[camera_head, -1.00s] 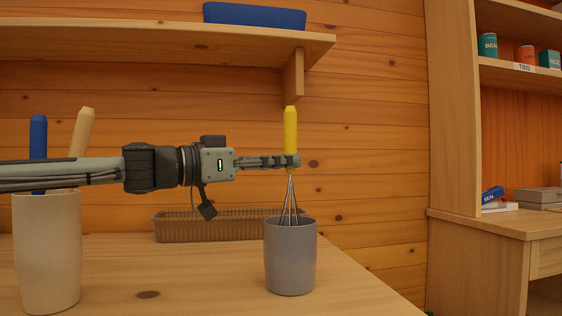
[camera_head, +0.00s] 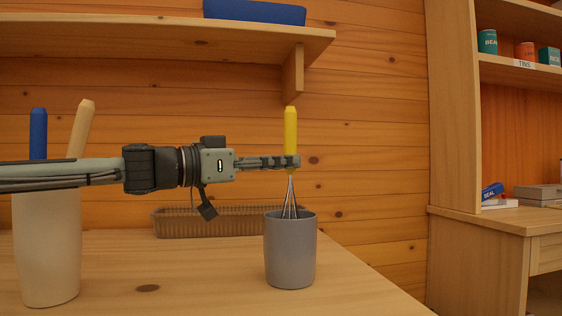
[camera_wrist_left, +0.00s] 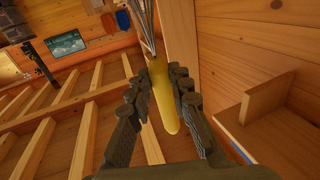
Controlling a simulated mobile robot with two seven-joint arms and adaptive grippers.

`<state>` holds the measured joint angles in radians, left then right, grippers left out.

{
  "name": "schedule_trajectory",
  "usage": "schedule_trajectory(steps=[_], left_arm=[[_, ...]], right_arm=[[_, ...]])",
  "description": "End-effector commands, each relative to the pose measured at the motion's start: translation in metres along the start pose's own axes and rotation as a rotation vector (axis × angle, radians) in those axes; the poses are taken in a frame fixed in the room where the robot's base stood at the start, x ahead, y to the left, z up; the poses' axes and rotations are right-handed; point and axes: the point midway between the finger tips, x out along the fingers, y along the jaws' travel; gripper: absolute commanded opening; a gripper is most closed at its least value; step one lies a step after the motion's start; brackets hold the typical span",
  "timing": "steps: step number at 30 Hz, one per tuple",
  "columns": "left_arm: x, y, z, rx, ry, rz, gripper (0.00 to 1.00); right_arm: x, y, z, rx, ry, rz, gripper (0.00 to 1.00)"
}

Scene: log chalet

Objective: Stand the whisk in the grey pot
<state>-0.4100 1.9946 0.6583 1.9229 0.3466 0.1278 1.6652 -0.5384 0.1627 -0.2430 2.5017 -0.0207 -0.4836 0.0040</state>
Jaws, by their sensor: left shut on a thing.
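The whisk (camera_head: 290,130) has a yellow handle and thin wire loops. It is upright, and the lower ends of its wires are hidden inside the grey pot (camera_head: 290,258). I cannot tell whether they touch the bottom. My left gripper (camera_head: 292,162) is shut on the lower part of the yellow handle, above the pot's rim. In the left wrist view the whisk's handle (camera_wrist_left: 158,120) lies between the two fingers (camera_wrist_left: 162,88) of my left gripper. My right gripper is not in view.
A cream pot (camera_head: 50,250) with a blue and a pale handle stands at left, behind my left arm. A brown basket (camera_head: 220,223) lies behind the grey pot. A shelf (camera_head: 160,42) with a blue object (camera_head: 254,13) hangs above. Bare tabletop (camera_head: 190,275) lies between the pots.

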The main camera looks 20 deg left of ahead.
Motion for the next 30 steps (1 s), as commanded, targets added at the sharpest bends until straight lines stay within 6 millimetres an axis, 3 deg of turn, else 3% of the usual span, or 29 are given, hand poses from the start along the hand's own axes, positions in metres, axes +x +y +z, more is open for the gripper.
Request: schedule_trajectory(steps=[22, 23, 28, 30], left_arm=[[-0.002, 0.0, 0.039, -0.001, 0.001, 0.0, 0.0], [-0.002, 0.0, 0.036, -0.001, 0.001, 0.0, 0.23], [-0.002, 0.0, 0.036, -0.001, 0.0, 0.0, 0.44], [-0.002, 0.0, 0.036, -0.001, 0.0, 0.0, 0.44]], right_arm=[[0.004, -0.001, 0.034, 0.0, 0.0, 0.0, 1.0], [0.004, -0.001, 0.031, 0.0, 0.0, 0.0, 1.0], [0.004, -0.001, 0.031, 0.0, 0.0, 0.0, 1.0], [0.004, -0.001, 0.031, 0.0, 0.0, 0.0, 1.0]])
